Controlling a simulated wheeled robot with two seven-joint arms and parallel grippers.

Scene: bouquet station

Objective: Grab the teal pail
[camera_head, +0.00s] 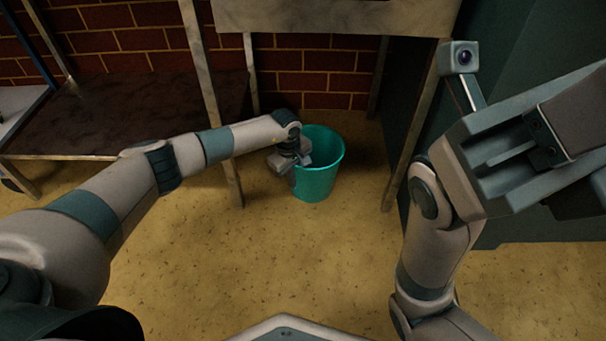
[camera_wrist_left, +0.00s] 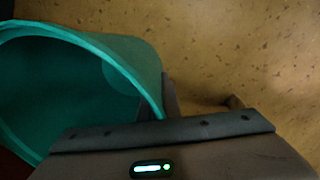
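The teal pail (camera_head: 322,180) stands upright on the floor near the brick wall, between the metal table legs. In the left wrist view, its rim and inside (camera_wrist_left: 110,60) fill the left side. My left gripper (camera_head: 299,159) is at the pail's left rim. In the left wrist view, a grey finger (camera_wrist_left: 171,97) lies close against the outside of the rim, near the middle of the gripper, and it looks shut on the pail wall.
A low dark shelf (camera_head: 130,105) is at the left. A metal table (camera_head: 340,14) stands above and behind the pail, with one leg (camera_head: 405,140) to its right. A dark green cabinet (camera_head: 530,228) stands at the right. The floor (camera_head: 260,260) in front is clear.

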